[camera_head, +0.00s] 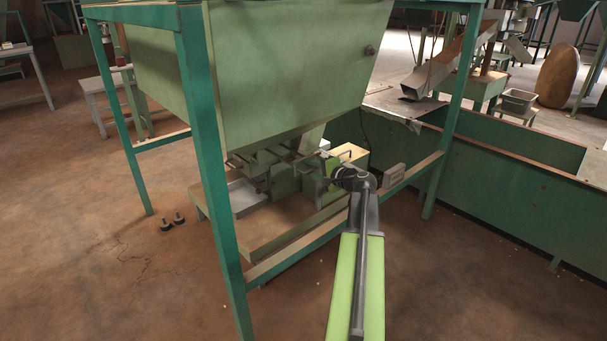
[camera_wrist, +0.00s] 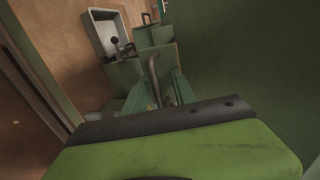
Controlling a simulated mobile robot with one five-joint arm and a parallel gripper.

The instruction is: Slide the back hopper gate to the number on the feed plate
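A big green hopper (camera_head: 290,70) hangs in a teal frame in the head view. Under it are green gate housings (camera_head: 285,180), which also show in the wrist view (camera_wrist: 155,36). My gripper (camera_head: 345,180) is at the right side of these housings, at the end of my green arm. Its fingertips are too small and hidden to tell open from shut. In the wrist view a bent dark handle (camera_wrist: 153,75) stands just beyond my wrist, and a lever with a round knob (camera_wrist: 115,42) stands farther off. I cannot make out a feed plate number or gate position.
A pale tray (camera_head: 245,197) lies left of the housings and shows in the wrist view (camera_wrist: 109,35). The teal front leg (camera_head: 215,160) and lower rail (camera_head: 330,233) bound the space. A small grey box (camera_head: 394,175) sits near the right rail.

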